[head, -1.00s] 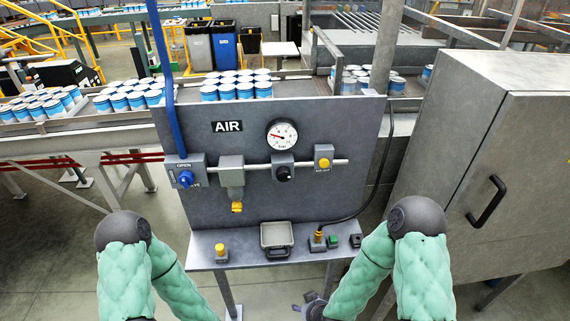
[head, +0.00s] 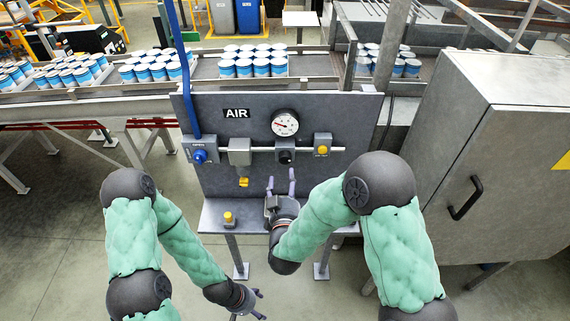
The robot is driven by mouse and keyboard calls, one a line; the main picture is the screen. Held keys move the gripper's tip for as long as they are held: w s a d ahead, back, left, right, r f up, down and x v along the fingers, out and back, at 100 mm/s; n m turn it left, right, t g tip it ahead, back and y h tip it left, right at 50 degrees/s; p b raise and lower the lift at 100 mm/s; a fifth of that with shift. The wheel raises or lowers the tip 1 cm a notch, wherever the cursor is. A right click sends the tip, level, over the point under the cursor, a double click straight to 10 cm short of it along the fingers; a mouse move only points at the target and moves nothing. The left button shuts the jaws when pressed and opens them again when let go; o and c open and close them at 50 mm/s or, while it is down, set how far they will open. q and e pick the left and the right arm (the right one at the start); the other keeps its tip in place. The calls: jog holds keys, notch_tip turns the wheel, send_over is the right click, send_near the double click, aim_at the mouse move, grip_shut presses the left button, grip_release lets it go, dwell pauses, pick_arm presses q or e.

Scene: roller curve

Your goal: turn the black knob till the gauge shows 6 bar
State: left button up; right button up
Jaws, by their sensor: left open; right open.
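The black knob (head: 285,157) sits on a grey regulator block on the upright panel, directly below the round white gauge (head: 285,123). The gauge has a red needle pointing to the upper left; its numbers are too small to read. My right gripper (head: 281,182) is open and empty, fingers pointing up, a little below the knob and apart from it in the picture. My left gripper (head: 257,305) is open and empty, low in the picture, below the shelf's front edge.
A blue valve knob (head: 199,156) is at the panel's left, a yellow button box (head: 323,146) right of the black knob. A yellow-topped button (head: 229,218) stands on the shelf (head: 212,213). My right arm hides much of the shelf. A grey cabinet (head: 490,170) stands at right.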

aim_at(285, 162)
jog(key=w, duration=0.7)
jog(key=shift+p, duration=0.4)
jog(key=shift+c, duration=0.3)
jog(key=shift+s, duration=0.1)
jog(key=c, duration=1.1)
